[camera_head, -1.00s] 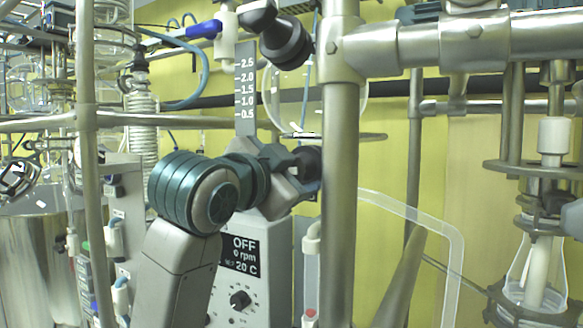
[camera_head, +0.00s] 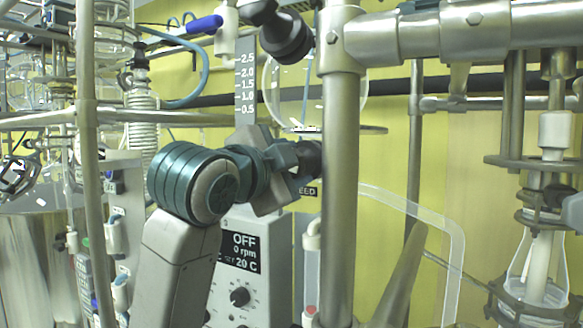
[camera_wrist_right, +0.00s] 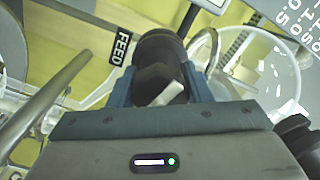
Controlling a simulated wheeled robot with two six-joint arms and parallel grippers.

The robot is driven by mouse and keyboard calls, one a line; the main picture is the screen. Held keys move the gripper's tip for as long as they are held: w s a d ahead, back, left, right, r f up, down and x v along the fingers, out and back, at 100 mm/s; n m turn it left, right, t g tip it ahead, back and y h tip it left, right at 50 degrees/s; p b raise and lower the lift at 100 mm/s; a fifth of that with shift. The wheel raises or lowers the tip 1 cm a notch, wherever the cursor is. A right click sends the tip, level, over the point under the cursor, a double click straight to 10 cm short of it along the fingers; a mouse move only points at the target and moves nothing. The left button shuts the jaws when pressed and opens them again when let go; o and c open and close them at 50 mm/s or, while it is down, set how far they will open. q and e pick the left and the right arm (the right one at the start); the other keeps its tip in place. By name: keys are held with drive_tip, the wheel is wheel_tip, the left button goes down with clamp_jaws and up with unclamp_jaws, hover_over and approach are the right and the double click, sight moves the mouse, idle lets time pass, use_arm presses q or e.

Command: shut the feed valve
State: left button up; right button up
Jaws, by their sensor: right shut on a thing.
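The feed valve's dark knob (camera_head: 310,160) shows in the head view just left of the thick steel post, which hides part of it. In the right wrist view the dark knob (camera_wrist_right: 158,65) sits between the blue-grey fingers, with a pale bar in front of it. A black FEED label (camera_wrist_right: 122,47) is beside it; part of that label also shows in the head view (camera_head: 307,191). My right gripper (camera_head: 298,163) is shut on the knob, and the wrist view shows the same gripper (camera_wrist_right: 160,88) around it. My left gripper is not in view.
The steel post (camera_head: 340,210) stands close to the right of my right gripper. Above are another dark knob (camera_head: 287,38) and a blue handle (camera_head: 205,27). A control box (camera_head: 242,265) reading OFF stands below. A glass vessel (camera_head: 535,270) is at the right.

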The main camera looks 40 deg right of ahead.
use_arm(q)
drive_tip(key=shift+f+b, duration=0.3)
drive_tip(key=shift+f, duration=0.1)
use_arm(e)
drive_tip(key=shift+m, duration=1.3)
drive_tip(key=shift+m, duration=0.3)
drive_tip(key=o, duration=1)
use_arm(q)
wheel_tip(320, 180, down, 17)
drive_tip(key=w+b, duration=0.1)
drive_tip(key=b, duration=1.6)
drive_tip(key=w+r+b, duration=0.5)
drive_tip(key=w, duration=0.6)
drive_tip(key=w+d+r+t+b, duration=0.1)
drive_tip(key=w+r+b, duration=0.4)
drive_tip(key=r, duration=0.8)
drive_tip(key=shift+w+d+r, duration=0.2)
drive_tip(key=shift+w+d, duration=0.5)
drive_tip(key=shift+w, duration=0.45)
use_arm(e)
drive_tip(key=v, duration=1)
drive_tip(key=shift+s+a, duration=0.15)
drive_tip(key=shift+a, duration=0.25)
